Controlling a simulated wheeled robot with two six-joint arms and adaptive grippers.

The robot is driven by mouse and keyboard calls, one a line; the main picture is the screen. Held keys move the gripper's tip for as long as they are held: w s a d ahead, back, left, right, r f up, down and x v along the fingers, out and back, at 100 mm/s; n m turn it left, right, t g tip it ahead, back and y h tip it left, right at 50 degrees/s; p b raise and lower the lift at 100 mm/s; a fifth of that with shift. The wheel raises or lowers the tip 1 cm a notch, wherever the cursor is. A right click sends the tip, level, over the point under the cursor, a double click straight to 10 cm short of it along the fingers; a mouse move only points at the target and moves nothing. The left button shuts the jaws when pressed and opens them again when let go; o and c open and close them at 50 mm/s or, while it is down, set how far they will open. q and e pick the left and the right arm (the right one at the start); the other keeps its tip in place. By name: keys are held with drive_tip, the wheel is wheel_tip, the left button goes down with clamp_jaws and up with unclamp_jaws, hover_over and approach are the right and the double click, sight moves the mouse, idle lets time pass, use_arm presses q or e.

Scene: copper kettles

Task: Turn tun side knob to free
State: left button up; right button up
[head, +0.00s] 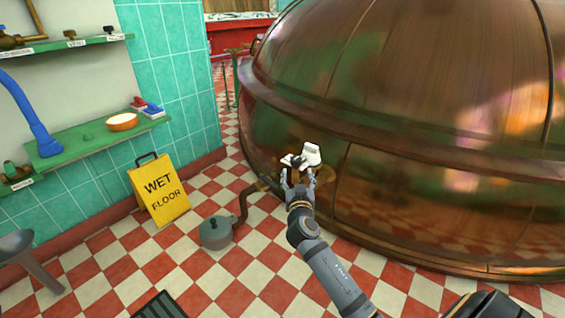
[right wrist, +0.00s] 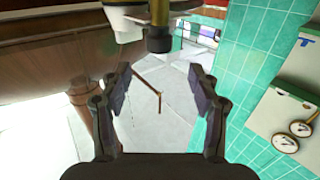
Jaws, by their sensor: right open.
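The large copper tun (head: 400,120) fills the right of the head view. A small white fitting (head: 312,153), which looks like the side knob, shows against its lower wall. My right gripper (head: 298,175) is open, with its fingertips just below and in front of this fitting. In the right wrist view, my right gripper's open fingers (right wrist: 160,82) have nothing between them. A white part (right wrist: 125,22) and a dark-ended brass stem (right wrist: 158,40) hang at the top, beyond the fingertips. Whether the fingers touch the knob, I cannot tell. My left gripper is not in view.
A yellow wet floor sign (head: 160,190) stands left on the checkered floor. A grey pot-like fitting (head: 216,232) with a bent pipe (head: 243,204) sits by the tun's base. A green shelf (head: 90,138) is on the left wall. Floor between sign and tun is partly clear.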

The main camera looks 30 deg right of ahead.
sight(297, 163)
drive_tip(key=b+x, duration=0.2)
drive_tip(key=x, duration=0.8)
drive_tip(key=shift+s+f, duration=0.1)
drive_tip(key=c, duration=1.2)
